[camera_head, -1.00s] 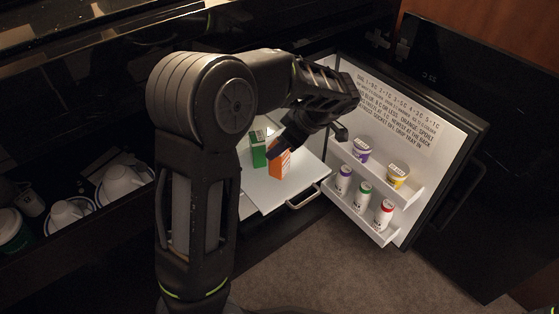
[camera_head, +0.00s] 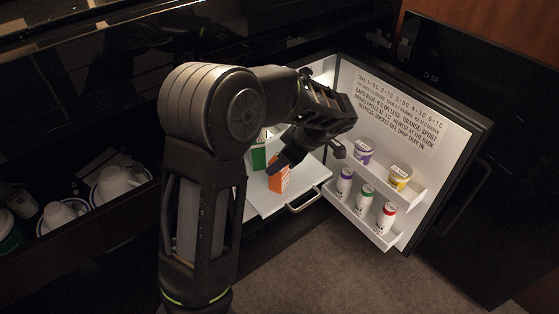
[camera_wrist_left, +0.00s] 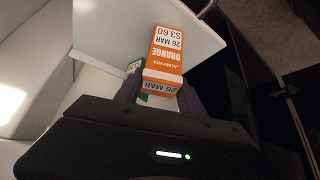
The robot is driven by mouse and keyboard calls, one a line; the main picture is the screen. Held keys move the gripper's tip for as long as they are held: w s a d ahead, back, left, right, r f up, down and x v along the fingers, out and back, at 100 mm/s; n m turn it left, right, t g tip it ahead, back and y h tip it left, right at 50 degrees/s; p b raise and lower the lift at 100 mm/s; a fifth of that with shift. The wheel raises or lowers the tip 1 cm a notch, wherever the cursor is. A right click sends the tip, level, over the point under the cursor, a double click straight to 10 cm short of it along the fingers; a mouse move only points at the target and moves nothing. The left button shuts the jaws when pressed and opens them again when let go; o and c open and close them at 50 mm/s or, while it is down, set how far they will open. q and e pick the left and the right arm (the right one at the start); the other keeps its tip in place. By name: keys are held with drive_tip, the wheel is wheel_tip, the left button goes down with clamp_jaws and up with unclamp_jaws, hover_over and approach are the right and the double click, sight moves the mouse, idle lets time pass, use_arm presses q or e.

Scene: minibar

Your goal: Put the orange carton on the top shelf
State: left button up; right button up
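The orange carton (camera_head: 279,179) is over the pulled-out white shelf (camera_head: 266,203) of the minibar, tilted a little in the head view. My left gripper (camera_head: 286,164) reaches down to it from above. In the left wrist view the carton (camera_wrist_left: 168,58) stands between the two fingers (camera_wrist_left: 161,92), which lie against its sides; its label reads ORANGE, 26 MAR. I cannot tell whether its base touches the shelf. A green carton (camera_head: 258,158) stands just left of it. The top shelf inside the minibar is mostly hidden behind my left arm. My right gripper is out of view.
The open door (camera_head: 440,150) carries a printed note and racks with a purple-marked cup (camera_head: 363,150), a yellow cup (camera_head: 399,177) and several small bottles (camera_head: 365,196). A metal handle (camera_head: 303,199) fronts the pulled-out shelf. White cups (camera_head: 115,182) stand at left.

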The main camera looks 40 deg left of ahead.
use_arm(q)
drive_tip(key=o, duration=0.4)
drive_tip(key=shift+r, duration=0.25)
drive_tip(key=p+v, duration=0.5)
drive_tip(key=v, duration=0.7)
idle(0.3)
